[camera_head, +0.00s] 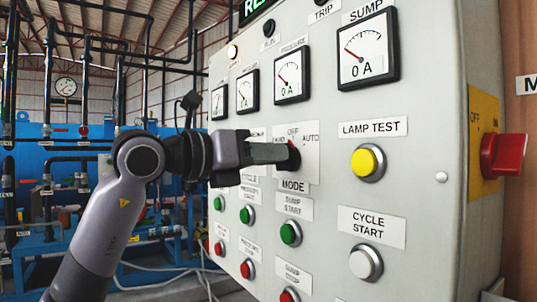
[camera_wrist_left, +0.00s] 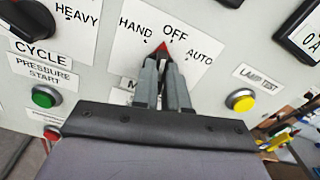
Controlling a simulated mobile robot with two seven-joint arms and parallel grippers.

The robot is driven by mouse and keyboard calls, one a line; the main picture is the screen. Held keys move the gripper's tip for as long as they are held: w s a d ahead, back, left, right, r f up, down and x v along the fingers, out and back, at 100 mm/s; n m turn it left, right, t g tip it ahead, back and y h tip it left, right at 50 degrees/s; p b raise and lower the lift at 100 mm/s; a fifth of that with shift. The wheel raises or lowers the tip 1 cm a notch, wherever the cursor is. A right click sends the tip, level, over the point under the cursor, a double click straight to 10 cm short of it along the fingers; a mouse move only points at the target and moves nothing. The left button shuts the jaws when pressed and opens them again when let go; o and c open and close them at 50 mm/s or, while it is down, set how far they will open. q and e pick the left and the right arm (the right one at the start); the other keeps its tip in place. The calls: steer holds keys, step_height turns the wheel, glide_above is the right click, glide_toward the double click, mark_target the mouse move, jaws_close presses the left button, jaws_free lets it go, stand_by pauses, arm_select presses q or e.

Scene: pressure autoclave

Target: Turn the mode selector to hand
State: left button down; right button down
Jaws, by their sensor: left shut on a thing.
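The mode selector (camera_head: 294,156) is a dark knob with a red pointer on the grey panel, above the MODE label. In the left wrist view its red tip (camera_wrist_left: 163,47) shows just beyond my fingers, below the OFF mark and between the words HAND and OFF. It looks closer to OFF; the exact angle is hard to tell. My left gripper (camera_head: 288,154) reaches in from the left and is shut on the knob. The fingers (camera_wrist_left: 166,80) hide most of the knob body in the wrist view. My right gripper is in neither view.
A yellow LAMP TEST button (camera_head: 367,162) and a white CYCLE START button (camera_head: 365,263) sit right of the selector. Green buttons (camera_head: 290,233) and red buttons are below. Gauges (camera_head: 291,75) are above. A red OFF/ON handle (camera_head: 503,155) protrudes at the panel's right side.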

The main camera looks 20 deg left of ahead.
arm_select(q)
steer(key=shift+w+a+f+n, duration=0.1)
steer(key=shift+n, duration=1.7)
steer(key=shift+w+a+f+n, duration=0.1)
steer(key=shift+n, duration=1.7)
steer(key=c, duration=1.2)
jaws_free()
steer(key=shift+o, duration=0.2)
steer(key=shift+s, duration=0.1)
steer(key=b+v, duration=0.1)
steer(key=v, duration=0.6)
